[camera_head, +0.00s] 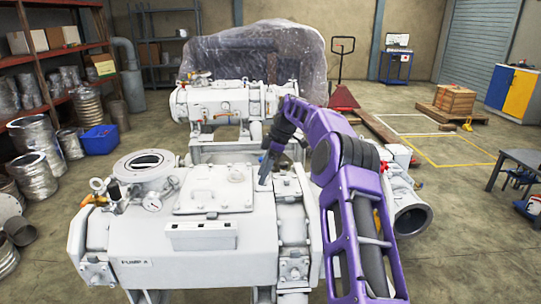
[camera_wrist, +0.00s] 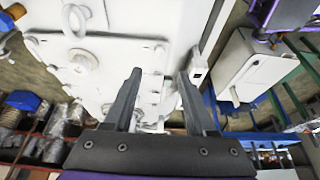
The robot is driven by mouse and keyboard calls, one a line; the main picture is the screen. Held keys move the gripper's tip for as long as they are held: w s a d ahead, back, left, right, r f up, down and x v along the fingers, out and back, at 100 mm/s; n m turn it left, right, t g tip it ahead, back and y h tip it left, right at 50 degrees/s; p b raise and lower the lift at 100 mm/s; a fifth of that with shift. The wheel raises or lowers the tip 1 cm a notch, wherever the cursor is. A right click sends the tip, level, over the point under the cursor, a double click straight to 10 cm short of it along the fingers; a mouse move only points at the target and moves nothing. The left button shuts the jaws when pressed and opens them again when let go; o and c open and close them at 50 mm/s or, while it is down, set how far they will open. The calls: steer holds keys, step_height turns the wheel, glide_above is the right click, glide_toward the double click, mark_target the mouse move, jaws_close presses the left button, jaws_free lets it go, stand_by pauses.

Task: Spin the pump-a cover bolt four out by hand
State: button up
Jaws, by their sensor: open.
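Pump A (camera_head: 150,235) is a large white machine in the front of the head view, with its name on the lower left. A flat cover plate (camera_head: 205,197) with small bolts at its edge lies on its top. Which bolt is number four cannot be told. My gripper (camera_head: 265,172) is over the pump's top, just right of the plate. In the wrist view my gripper (camera_wrist: 160,75) has its two dark fingers apart, with nothing clearly held between them. White pump surface with a small bolt (camera_wrist: 159,48) and a round fitting (camera_wrist: 82,61) shows beyond the fingertips.
A white box (camera_head: 201,236) sits at the pump's front edge. A gauge (camera_head: 152,202) and a round flanged port (camera_head: 147,163) stand at the left. A second white pump (camera_head: 220,105) is behind. An open pipe end (camera_head: 412,219) is at the right, beside my purple arm.

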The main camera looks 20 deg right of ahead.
steer(key=p+v, duration=0.1)
steer(key=v, duration=0.5)
steer(key=shift+d+r, duration=0.2)
steer(key=shift+r, duration=0.2)
